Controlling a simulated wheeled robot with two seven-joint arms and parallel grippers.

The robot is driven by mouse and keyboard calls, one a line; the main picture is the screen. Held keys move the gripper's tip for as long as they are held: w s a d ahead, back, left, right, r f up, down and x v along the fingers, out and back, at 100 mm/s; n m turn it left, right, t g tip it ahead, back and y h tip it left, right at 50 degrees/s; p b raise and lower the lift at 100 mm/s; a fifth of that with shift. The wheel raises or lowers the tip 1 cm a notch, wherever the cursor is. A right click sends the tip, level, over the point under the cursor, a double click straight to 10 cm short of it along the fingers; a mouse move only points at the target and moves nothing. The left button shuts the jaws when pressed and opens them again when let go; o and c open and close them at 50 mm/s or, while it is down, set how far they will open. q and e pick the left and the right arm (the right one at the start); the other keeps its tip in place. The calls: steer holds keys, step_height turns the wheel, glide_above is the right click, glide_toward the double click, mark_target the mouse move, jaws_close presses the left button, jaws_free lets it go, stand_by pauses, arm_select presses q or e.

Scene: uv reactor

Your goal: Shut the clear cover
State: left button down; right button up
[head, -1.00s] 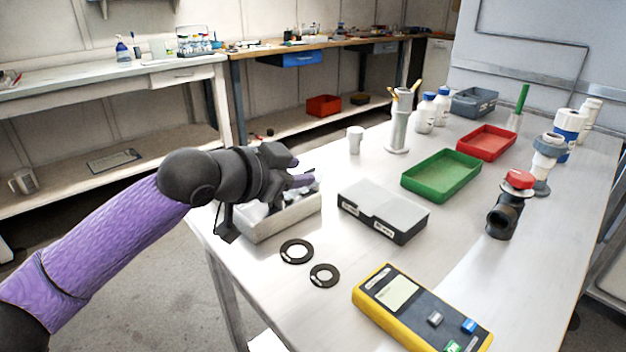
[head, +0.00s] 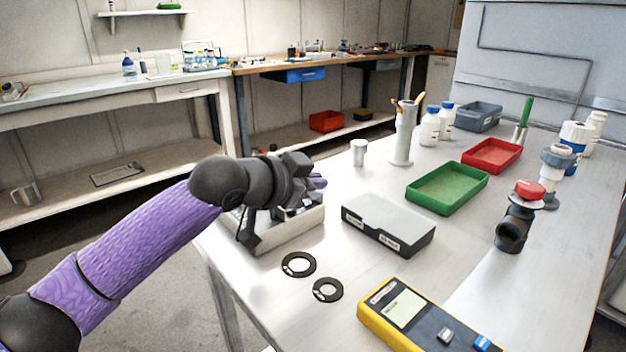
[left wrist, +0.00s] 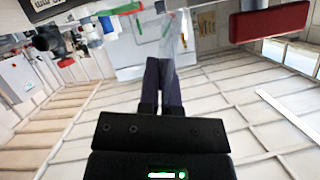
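A pale open-topped box (head: 290,234) sits at the table's near left edge, with shiny grey parts inside partly hidden by my left arm. My left gripper (head: 316,182) is over this box, pointing right. In the left wrist view the two dark fingers (left wrist: 162,62) lie side by side with no clear gap. A pale, see-through strip (left wrist: 174,36) shows just beyond the fingertips; it may be part of the clear cover, but I cannot tell whether they touch it. I cannot make out the cover in the head view. My right gripper is not in view.
A grey-lidded case (head: 388,222) stands right of the box. Two black rings (head: 327,289) and a yellow meter (head: 405,318) lie in front. A green tray (head: 447,187), red tray (head: 491,155) and white cup (head: 359,152) stand farther back. The table between is clear.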

arm_select(q)
steer(key=shift+r+p, duration=0.2)
steer(key=shift+p, duration=0.3)
steer(key=p, duration=0.1)
steer(key=n+p, duration=0.1)
steer(key=shift+w+a+r+g+h+p, duration=0.2)
steer(key=shift+w+a+g+h+p, duration=0.1)
steer(key=shift+g+p, duration=0.1)
steer(key=shift+w+a+n, duration=0.15)
steer(key=shift+n, duration=0.25)
steer(key=shift+w+a+f+n+g+h, duration=0.25)
steer(key=shift+n+g+h, duration=0.15)
steer(key=shift+n, duration=0.1)
steer(key=shift+w+a+f+n+g+h, duration=0.1)
steer(key=shift+w+a+n+g+h, duration=0.3)
steer(key=shift+n, duration=0.5)
